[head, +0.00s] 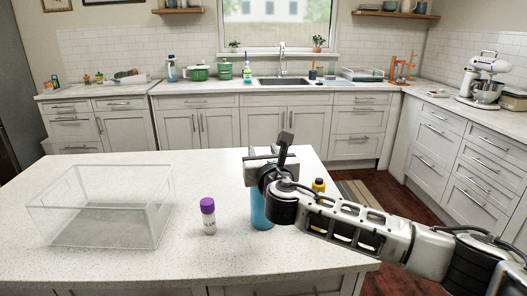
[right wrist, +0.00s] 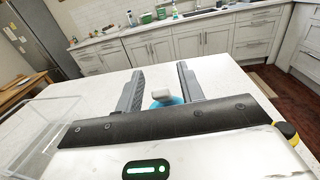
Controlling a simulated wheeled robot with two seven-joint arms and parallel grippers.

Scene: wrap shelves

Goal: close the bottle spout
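A blue bottle (head: 261,213) stands on the white island counter, partly hidden behind my right gripper and forearm. In the right wrist view only its blue top (right wrist: 174,101) and a pale grey spout piece (right wrist: 160,92) show, between and below the fingers. I cannot tell from these frames how far the spout is raised. My right gripper (head: 269,152) is above the bottle, with its two fingers (right wrist: 160,74) spread apart and nothing held between them. My left gripper is not in view.
A white bottle with a purple cap (head: 208,215) stands left of the blue bottle. A yellow and black bottle (head: 319,186) stands to its right, near my forearm. A clear open box (head: 105,222) takes up the counter's left part. The front of the counter (head: 270,258) is bare.

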